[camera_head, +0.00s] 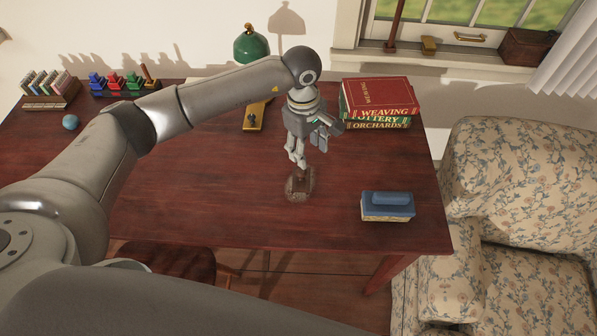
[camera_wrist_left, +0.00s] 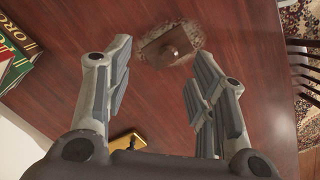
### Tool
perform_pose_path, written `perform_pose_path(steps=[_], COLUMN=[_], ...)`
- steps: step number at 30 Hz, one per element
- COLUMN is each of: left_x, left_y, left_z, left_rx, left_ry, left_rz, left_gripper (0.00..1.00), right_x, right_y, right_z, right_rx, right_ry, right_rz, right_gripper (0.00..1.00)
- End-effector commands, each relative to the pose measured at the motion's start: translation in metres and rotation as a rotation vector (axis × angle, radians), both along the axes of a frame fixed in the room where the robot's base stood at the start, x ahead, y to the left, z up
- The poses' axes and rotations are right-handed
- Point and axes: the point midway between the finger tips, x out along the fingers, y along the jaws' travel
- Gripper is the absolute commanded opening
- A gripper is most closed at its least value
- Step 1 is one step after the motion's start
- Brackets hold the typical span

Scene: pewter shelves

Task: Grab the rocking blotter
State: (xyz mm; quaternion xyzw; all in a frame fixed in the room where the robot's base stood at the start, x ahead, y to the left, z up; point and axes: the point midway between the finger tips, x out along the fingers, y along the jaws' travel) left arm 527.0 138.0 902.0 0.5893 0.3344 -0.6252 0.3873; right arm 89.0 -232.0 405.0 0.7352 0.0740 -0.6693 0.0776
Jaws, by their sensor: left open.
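The rocking blotter appears to be the small brown piece (camera_head: 299,186) with a knob, lying on the dark red wooden desk (camera_head: 225,190) near its middle. In the left wrist view the brown blotter (camera_wrist_left: 168,46) shows a round knob on a flat wooden top with a speckled, pale edge around it. My left gripper (camera_head: 308,155) is open and empty above and slightly behind it, pointing down. In the left wrist view the blotter lies beyond and between the two fingertips, apart from them. My right gripper is not in view.
A stack of books (camera_head: 378,102) stands behind and right of my left gripper. A blue block with a cream base (camera_head: 387,206) lies to the right. A brass-coloured object (camera_head: 254,117) and a green lamp (camera_head: 251,45) are behind. A floral armchair (camera_head: 520,190) stands right of the desk.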

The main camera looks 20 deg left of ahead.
Motion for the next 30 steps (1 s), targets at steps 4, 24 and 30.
perform_pose_path(steps=[4,24,30], left_x=[0.005,-0.009,-0.007], left_y=[0.023,0.013,0.014], left_z=[-0.002,-0.080,-0.102], left_rx=[0.087,0.089,0.090], left_ry=[-0.001,0.002,-0.003], left_rz=[-0.007,-0.008,-0.006], left_gripper=[0.51,0.51,0.51], right_x=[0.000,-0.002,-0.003], right_y=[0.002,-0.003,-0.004], right_z=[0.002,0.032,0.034], right_rx=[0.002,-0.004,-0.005], right_ry=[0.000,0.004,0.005], right_rz=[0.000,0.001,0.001], right_gripper=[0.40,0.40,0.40])
